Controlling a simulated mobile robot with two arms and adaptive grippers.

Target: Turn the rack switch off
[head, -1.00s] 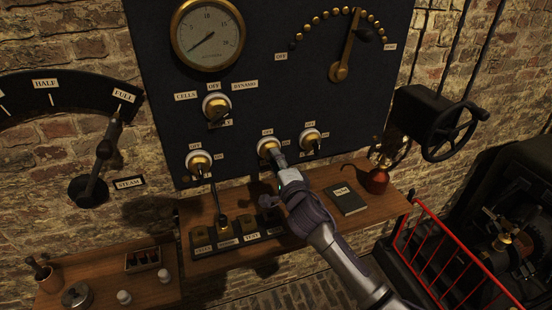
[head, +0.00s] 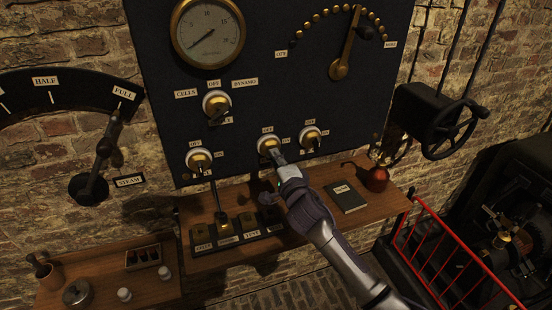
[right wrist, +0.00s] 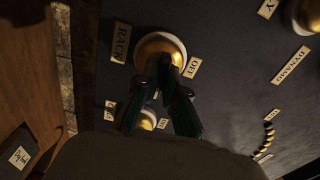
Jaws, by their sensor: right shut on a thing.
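The rack switch (head: 268,144) is a round brass knob with a white rim on the dark panel, an OFF label above it. In the right wrist view the brass knob (right wrist: 160,50) sits between a RACK label and an OFF label. My right gripper (head: 278,156) reaches up to it from the lower right. Which way the handle points cannot be told. My left gripper is not in view.
Similar switches (head: 199,160) and (head: 310,138) flank it closely, with another switch (head: 216,104) and a gauge (head: 208,32) above. A red railing (head: 455,250) stands at right.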

